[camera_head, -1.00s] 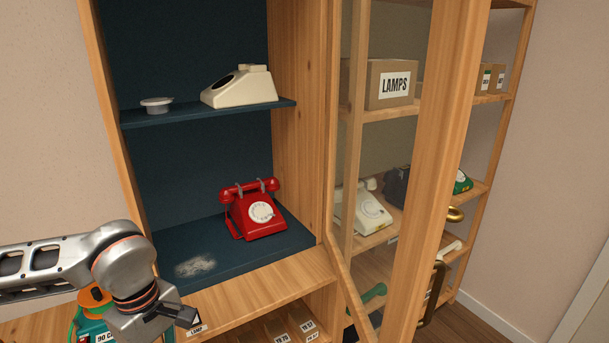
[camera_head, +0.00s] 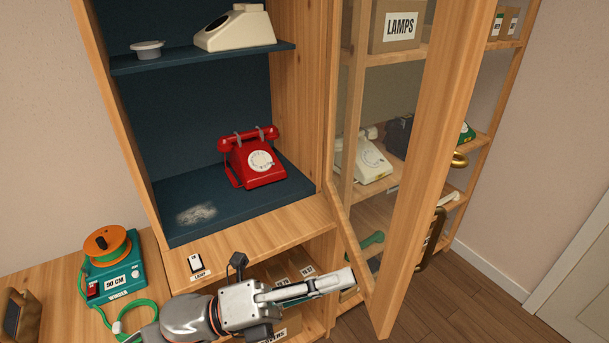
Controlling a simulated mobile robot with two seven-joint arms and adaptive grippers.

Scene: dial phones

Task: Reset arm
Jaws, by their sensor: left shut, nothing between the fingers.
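My left gripper (camera_head: 346,279) is at the bottom centre of the head view, with its silver fingers pointing right. It is shut and nothing shows between the fingers. It appears in front of the open compartment below the cabinet's wooden ledge (camera_head: 290,232), left of the glass door's lower end. My right gripper is not in view. A red dial phone (camera_head: 254,176) stands on the cabinet's dark lower shelf (camera_head: 240,212), above and apart from the gripper, its handset on the cradle.
The glass door (camera_head: 408,160) stands open right of the gripper. A cream phone body (camera_head: 235,32) and a small grey dish (camera_head: 147,49) are on the upper shelf. A teal cord-reel device (camera_head: 115,275) stands on the bench at left. A small switch (camera_head: 195,263) is on the ledge.

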